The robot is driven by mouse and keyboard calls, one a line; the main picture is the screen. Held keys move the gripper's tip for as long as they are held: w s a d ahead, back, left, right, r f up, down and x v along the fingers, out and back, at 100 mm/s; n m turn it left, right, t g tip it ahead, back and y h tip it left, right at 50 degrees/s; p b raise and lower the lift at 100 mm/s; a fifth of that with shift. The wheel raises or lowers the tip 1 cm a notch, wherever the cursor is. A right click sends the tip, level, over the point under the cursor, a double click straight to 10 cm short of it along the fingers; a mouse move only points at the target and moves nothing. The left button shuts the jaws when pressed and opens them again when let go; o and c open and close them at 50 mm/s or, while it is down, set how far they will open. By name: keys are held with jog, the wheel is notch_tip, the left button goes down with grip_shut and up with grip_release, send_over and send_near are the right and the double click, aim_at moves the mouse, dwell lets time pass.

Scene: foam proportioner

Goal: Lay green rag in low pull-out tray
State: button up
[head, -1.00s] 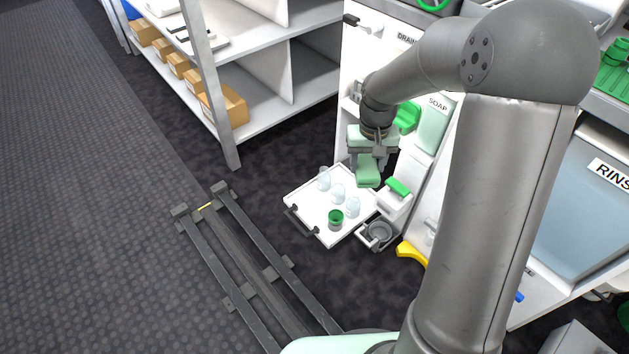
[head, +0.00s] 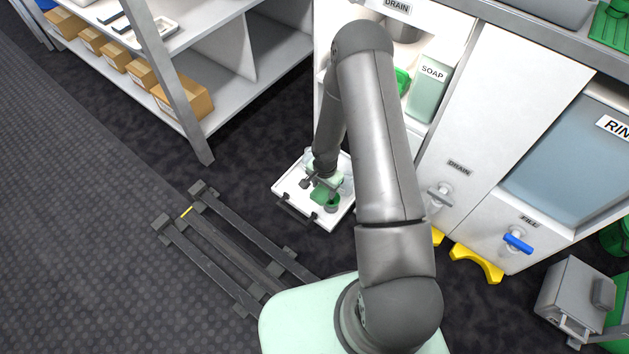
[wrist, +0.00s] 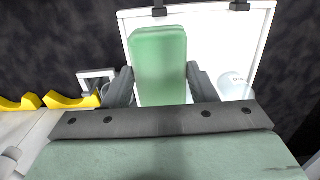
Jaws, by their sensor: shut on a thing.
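The green rag (wrist: 160,60) is a folded, pale green block between my two fingers in the wrist view. My gripper (wrist: 160,86) is shut on it. The low pull-out tray (wrist: 262,25) is white and lies beneath the rag, with its handle side at the top of that view. In the head view my gripper (head: 321,183) is low over the tray (head: 284,187), and a bit of green rag (head: 318,197) shows below it. I cannot tell whether the rag touches the tray floor.
A clear glass (wrist: 235,86) stands in the tray to the right of the rag. Yellow feet (head: 476,263) stick out at the cabinet base. A shelf rack with cardboard boxes (head: 183,97) stands left. Floor rails (head: 240,255) lie in front.

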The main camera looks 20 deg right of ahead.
jog(key=w+a+f+b, duration=0.1)
jog(key=w+f, duration=0.1)
jog(key=w, duration=0.1)
jog(key=w+a+f+b, duration=0.1)
jog(key=w+f+b, duration=0.1)
jog(key=w+f, duration=0.1)
jog(key=w+a+f+b, duration=0.1)
jog(key=w+f, duration=0.2)
jog(key=w, duration=0.1)
jog(key=shift+w+a+f, duration=0.15)
jog(key=shift+w+f, duration=0.1)
jog(key=shift+w, duration=0.05)
jog(key=shift+w+f+b, duration=0.15)
jog(key=shift+f+b, duration=0.45)
jog(key=shift+f, duration=0.25)
jog(key=shift+w+f+b, duration=0.1)
jog(key=shift+f+b, duration=0.5)
jog(key=shift+f, duration=0.2)
jog(key=shift+a, duration=0.1)
